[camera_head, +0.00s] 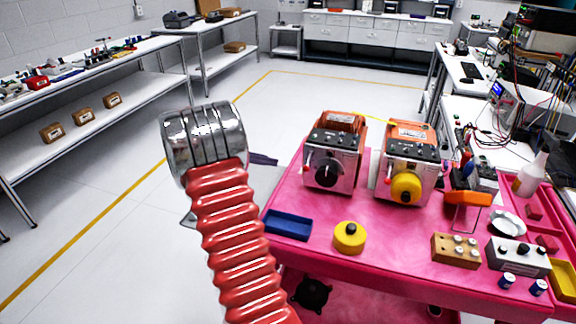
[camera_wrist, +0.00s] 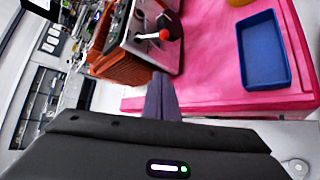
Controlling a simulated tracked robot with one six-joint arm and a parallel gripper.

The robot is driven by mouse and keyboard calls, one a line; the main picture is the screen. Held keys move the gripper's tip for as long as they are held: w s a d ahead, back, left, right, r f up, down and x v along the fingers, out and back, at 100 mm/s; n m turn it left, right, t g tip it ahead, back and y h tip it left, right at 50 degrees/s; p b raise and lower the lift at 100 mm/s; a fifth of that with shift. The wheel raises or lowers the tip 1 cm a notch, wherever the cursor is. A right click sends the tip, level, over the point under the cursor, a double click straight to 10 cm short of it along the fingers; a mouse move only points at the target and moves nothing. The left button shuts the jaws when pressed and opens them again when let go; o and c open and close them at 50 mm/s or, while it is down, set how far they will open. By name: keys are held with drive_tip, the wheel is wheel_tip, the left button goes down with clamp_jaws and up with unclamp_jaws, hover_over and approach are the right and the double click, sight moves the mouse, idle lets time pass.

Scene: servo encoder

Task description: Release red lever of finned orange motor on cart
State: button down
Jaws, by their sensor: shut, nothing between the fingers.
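The nearer orange motor (camera_head: 340,122) stands on the pink cart (camera_head: 300,262), with a metal front plate and a black knob (camera_head: 327,172). In the wrist view its orange ribbed side (camera_wrist: 125,69) shows, and a red ball-ended lever (camera_wrist: 165,34) sticks out by the front plate. A second orange motor (camera_head: 408,132) with a yellow knob (camera_head: 406,187) stands to its right. My gripper (camera_head: 264,159) is shut and empty, left of the nearer motor. In the wrist view the gripper fingers (camera_wrist: 162,97) lie together just below the motor, apart from the lever.
A blue tray (camera_head: 287,225) and a yellow round part (camera_head: 349,238) lie at the cart's front left. A wooden block with knobs (camera_head: 456,250), a grey box (camera_head: 518,257) and a spray bottle (camera_head: 530,174) crowd its right. The floor left of the cart is clear.

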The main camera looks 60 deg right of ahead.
sight(308, 163)
drive_tip(key=x, duration=1)
drive_tip(key=shift+s+a+r, duration=1.15)
drive_tip(key=shift+a, duration=0.25)
drive_tip(key=shift+w, duration=0.2)
drive_tip(key=shift+a+r, duration=0.1)
